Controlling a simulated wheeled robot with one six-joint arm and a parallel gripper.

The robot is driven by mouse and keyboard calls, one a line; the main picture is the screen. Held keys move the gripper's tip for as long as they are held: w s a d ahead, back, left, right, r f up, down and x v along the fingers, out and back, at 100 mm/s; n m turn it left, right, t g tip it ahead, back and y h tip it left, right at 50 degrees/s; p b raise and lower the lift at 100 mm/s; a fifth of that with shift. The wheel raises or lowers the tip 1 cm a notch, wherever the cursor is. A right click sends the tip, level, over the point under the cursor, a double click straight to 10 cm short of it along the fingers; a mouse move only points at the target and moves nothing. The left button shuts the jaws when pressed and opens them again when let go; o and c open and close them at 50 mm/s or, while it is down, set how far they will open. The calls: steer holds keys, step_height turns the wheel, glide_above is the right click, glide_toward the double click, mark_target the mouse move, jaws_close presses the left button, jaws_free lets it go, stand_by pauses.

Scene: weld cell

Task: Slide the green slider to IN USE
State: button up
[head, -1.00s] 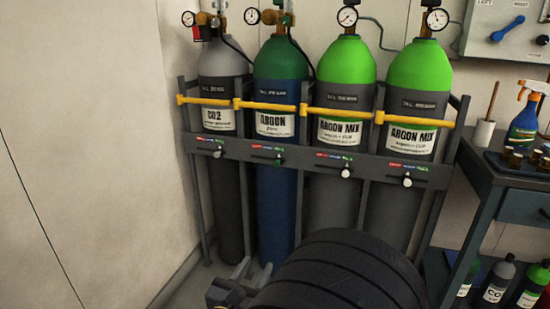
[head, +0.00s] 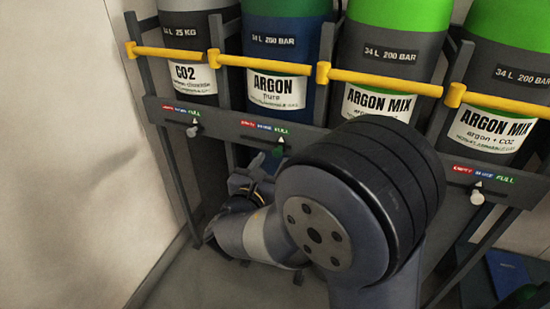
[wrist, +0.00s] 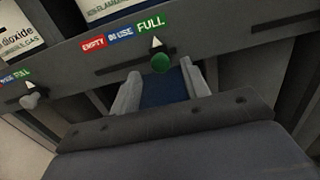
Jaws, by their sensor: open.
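The green slider (wrist: 160,63) is a round green knob on the rail of the grey rack bar, with a white pointer above it. The pointer stands under the FULL label (wrist: 151,23), right of IN USE (wrist: 120,35) and EMPTY (wrist: 93,43). In the head view the green slider (head: 278,150) shows below the argon pure cylinder, just above my gripper (head: 258,172). In the wrist view my gripper (wrist: 158,80) is open and empty, its fingers to the left and right just below the knob. I cannot tell whether they touch it.
White sliders sit on the same bar (head: 330,150), below the CO2 cylinder (head: 193,131) and at the right (head: 477,198). Yellow retaining bars (head: 265,65) cross the cylinders above. A wall (head: 70,150) stands close on the left.

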mark_target(276, 154)
steer(key=shift+x, duration=1.65)
steer(key=shift+c, duration=0.5)
jaws_close()
